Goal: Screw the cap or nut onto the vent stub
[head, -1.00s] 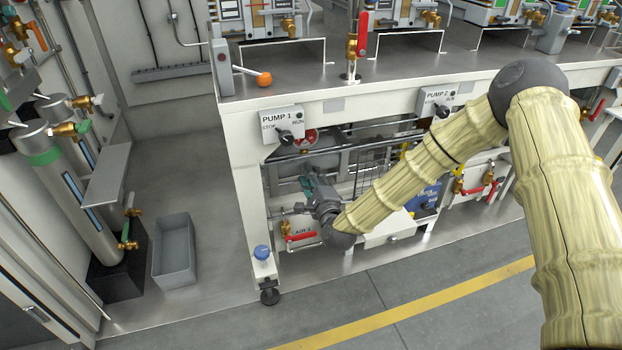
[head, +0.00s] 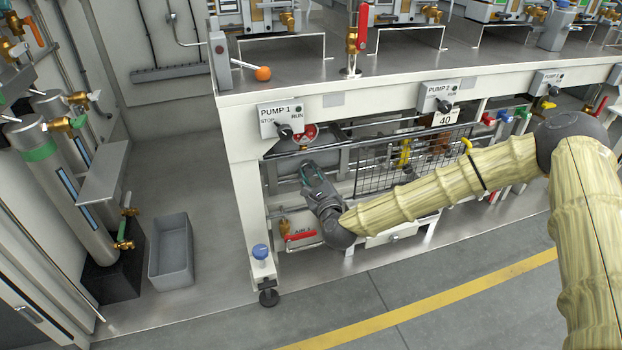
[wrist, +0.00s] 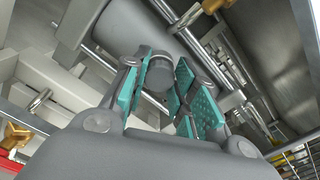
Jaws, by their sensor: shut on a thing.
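My gripper (head: 308,172) reaches under the bench, below the PUMP 1 switch panel (head: 281,118). In the wrist view its teal-padded fingers (wrist: 168,88) are shut on a short dark grey round piece, which looks like the cap (wrist: 157,74). The cap sits between the pads near the fingertips. I cannot make out the vent stub for certain; whether the cap touches it is hidden. In the head view the cap cannot be told apart from the gripper.
A black mesh guard (head: 400,163) stands right of my gripper, with a long bar along its top. A red-handled valve (head: 301,236) is below. A grey bin (head: 171,252) stands on the floor at left.

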